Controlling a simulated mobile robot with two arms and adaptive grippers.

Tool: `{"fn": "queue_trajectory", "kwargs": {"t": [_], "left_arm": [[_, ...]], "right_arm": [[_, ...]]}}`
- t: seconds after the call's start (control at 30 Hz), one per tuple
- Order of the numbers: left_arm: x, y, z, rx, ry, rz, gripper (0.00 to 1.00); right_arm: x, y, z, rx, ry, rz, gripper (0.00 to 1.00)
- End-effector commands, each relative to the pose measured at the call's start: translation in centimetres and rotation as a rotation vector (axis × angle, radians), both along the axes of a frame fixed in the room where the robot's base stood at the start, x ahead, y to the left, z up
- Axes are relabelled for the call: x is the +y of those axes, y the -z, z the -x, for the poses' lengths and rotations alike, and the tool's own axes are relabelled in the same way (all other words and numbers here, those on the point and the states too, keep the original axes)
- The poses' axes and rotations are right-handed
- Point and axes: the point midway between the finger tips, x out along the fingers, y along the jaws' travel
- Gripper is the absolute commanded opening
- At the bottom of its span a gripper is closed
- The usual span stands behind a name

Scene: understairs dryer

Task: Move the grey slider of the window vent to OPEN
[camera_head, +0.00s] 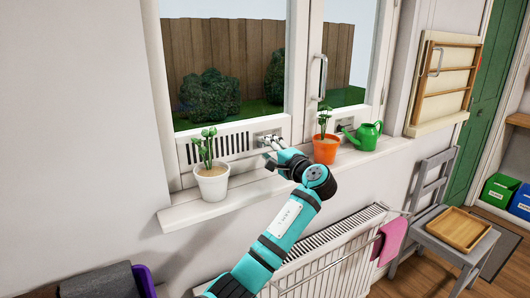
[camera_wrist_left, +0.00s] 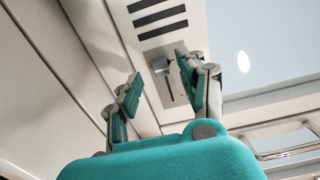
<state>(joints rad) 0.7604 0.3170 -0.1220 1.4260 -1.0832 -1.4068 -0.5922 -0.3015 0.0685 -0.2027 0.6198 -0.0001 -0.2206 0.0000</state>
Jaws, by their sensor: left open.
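The white window vent (camera_head: 219,146) with dark slots runs along the bottom of the left window frame. Its slots also show in the left wrist view (camera_wrist_left: 162,20). The grey slider (camera_wrist_left: 161,67) sits on a plate at the vent's end, between my left gripper's fingers in the picture and closer to the right finger. In the head view the gripper largely hides it. My left gripper (camera_head: 271,143) is at the slider end of the vent. Its fingers (camera_wrist_left: 158,80) are spread with nothing held. I cannot tell whether a finger touches the slider. My right gripper is not in view.
A white pot with a plant (camera_head: 211,183) stands on the sill left of my left gripper. An orange pot (camera_head: 326,149) and a green watering can (camera_head: 367,136) stand to its right. A radiator (camera_head: 335,239) is below. Bare sill (camera_head: 180,215) shows at the left end.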

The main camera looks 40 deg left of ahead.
Motion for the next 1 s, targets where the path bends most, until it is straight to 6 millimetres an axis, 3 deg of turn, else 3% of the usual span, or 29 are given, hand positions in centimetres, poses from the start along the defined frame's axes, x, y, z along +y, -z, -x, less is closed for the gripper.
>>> {"fn": "queue_trajectory", "kwargs": {"t": [0.2, 0.5, 0.83, 1.0], "left_arm": [[1.9, 0.0, -0.6, 0.0, 0.0, -0.001, 0.41], [2.1, 0.0, -0.6, 0.0, 0.001, 0.0, 0.41], [2.1, 0.0, -0.6, 0.001, 0.001, 0.0, 0.0], [2.0, 0.1, -0.6, 0.001, 0.001, 0.001, 0.0]], "right_arm": [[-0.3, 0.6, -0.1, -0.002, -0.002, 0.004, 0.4], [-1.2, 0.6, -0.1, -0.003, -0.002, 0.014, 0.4], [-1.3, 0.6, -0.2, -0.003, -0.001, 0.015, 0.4], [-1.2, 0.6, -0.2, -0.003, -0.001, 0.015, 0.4]]}}
